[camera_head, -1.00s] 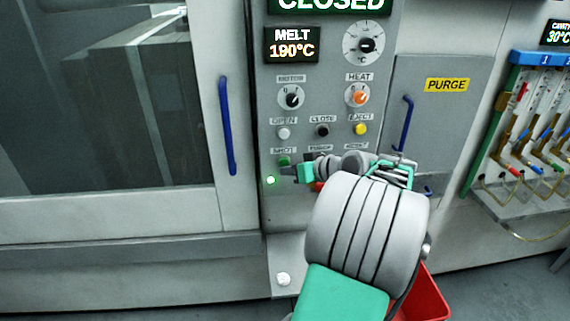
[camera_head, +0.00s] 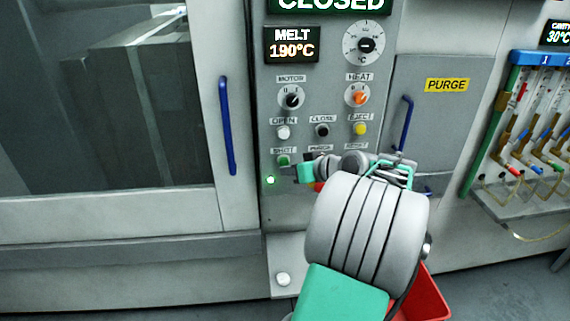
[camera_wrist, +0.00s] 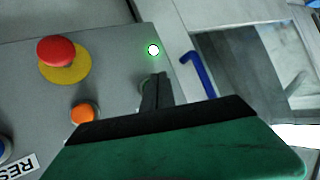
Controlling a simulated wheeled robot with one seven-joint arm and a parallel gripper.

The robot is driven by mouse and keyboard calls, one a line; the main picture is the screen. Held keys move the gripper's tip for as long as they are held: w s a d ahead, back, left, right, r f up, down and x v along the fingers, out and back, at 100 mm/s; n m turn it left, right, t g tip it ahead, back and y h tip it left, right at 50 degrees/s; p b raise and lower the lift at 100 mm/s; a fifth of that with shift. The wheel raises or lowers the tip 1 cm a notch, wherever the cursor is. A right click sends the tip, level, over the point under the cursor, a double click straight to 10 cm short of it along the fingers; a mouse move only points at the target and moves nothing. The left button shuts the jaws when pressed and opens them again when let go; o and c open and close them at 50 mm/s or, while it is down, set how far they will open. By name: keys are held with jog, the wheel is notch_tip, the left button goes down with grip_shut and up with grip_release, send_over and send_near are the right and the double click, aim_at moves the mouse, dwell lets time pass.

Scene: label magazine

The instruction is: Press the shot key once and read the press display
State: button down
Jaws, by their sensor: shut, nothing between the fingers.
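The shot key (camera_head: 283,160) is a green button under a SHOT label, low on the left of the grey control panel (camera_head: 327,205). My gripper (camera_head: 296,173) is shut and empty, just below and right of the key; I cannot tell if they touch. In the wrist view my shut fingers (camera_wrist: 157,90) hide most of the key, leaving a sliver of its rim (camera_wrist: 144,86). A lit green lamp (camera_head: 270,180) sits below the key, also bright in the wrist view (camera_wrist: 153,50). The large display (camera_head: 330,5) reads CLOSED and is cut off at the top.
A MELT display (camera_head: 291,45) reads 190°C. Open, close and eject buttons sit above the key. The wrist view shows a red mushroom button (camera_wrist: 56,51) on yellow and an orange button (camera_wrist: 83,113). A blue door handle (camera_head: 227,125) stands left, a red bin (camera_head: 425,300) below.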

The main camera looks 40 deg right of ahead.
jog(key=shift+w+d, duration=0.2)
jog(key=shift+w, duration=0.15)
jog(key=shift+w+d, duration=0.25)
jog(key=shift+w, duration=0.15)
dwell(0.6)
jog(key=shift+s, duration=0.1)
jog(key=shift+s+a+b, duration=0.4)
jog(key=shift+s+a, duration=0.1)
jog(key=shift+s, duration=0.15)
jog(key=s+a, duration=0.1)
jog(key=s, duration=0.1)
jog(key=s+a+b, duration=0.1)
jog(key=s, duration=0.1)
jog(key=shift+a, duration=0.4)
dwell(0.6)
